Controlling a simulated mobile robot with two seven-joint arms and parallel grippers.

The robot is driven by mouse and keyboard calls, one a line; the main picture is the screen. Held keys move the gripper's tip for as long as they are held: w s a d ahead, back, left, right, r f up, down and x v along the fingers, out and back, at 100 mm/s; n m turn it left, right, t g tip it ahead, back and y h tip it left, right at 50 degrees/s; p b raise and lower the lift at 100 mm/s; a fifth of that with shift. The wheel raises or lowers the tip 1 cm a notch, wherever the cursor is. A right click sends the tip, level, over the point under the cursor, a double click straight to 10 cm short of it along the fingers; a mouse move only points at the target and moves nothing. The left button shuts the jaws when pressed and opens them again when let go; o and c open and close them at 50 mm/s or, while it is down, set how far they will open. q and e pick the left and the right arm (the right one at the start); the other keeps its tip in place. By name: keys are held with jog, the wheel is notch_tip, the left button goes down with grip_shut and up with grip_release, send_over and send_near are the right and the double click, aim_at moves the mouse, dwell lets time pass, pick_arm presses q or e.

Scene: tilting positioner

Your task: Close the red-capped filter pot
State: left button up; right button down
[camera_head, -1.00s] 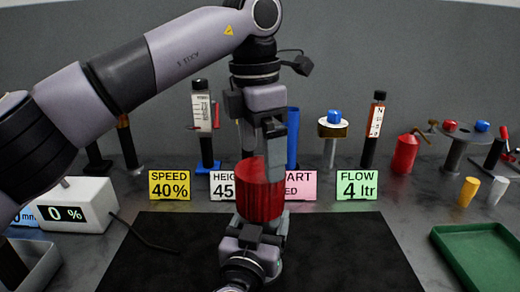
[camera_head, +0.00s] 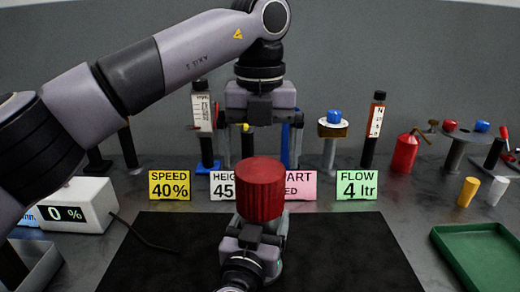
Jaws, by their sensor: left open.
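The red ribbed cap (camera_head: 260,192) of the filter pot sits upright above the black mat, at the middle of the head view. The pot's body below it is mostly hidden by the cap and my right gripper. My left gripper (camera_head: 261,152) hangs from above, open and empty, with one finger to the left and one to the right, above and behind the cap in the picture. My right gripper (camera_head: 257,232) comes in from the bottom, directly below the cap at the pot. Its fingertips are largely hidden, so I cannot tell its grip.
The black mat (camera_head: 340,255) is otherwise clear. Behind it stand sign cards, such as the green FLOW card (camera_head: 357,187), with bottles and tools behind. A white 0 % display box (camera_head: 75,207) with a cable is left. A green tray (camera_head: 480,255) is right.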

pick_arm(q)
jog(key=shift+f, duration=0.1)
jog(key=shift+f, duration=3.9)
jog(key=c, duration=0.9)
jog(key=m, duration=1.2)
jog(key=shift+m, duration=0.4)
jog(key=o, duration=0.9)
